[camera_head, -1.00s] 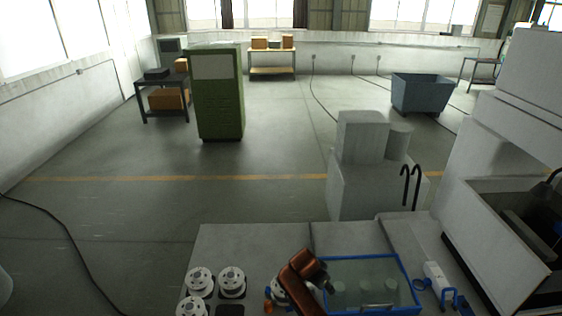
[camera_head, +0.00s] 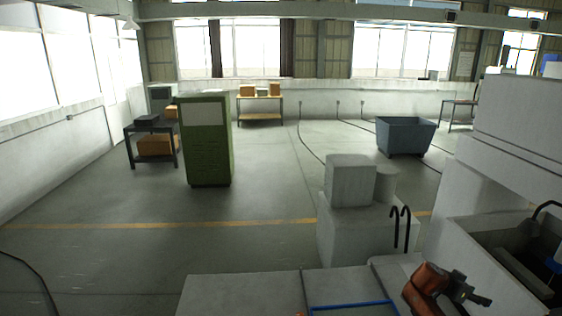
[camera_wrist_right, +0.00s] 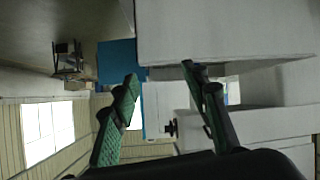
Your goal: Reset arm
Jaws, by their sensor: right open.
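My right gripper (camera_head: 474,293) is at the bottom right of the head view, at the end of an orange-brown arm link. It is in front of the large pale machine (camera_head: 515,120) and right of a blue-rimmed tray (camera_head: 350,306). In the right wrist view its two green-padded fingers (camera_wrist_right: 160,76) stand apart with nothing between them, so it is open and empty. My left gripper is in neither view.
The grey worktop (camera_head: 240,295) shows bare at the bottom. The machine's open tank (camera_head: 500,255) is close on the right. A pale block unit (camera_head: 350,220) with black hooks (camera_head: 400,225) stands behind. A green cabinet (camera_head: 207,140) and blue bin (camera_head: 404,137) are farther off, with open floor between.

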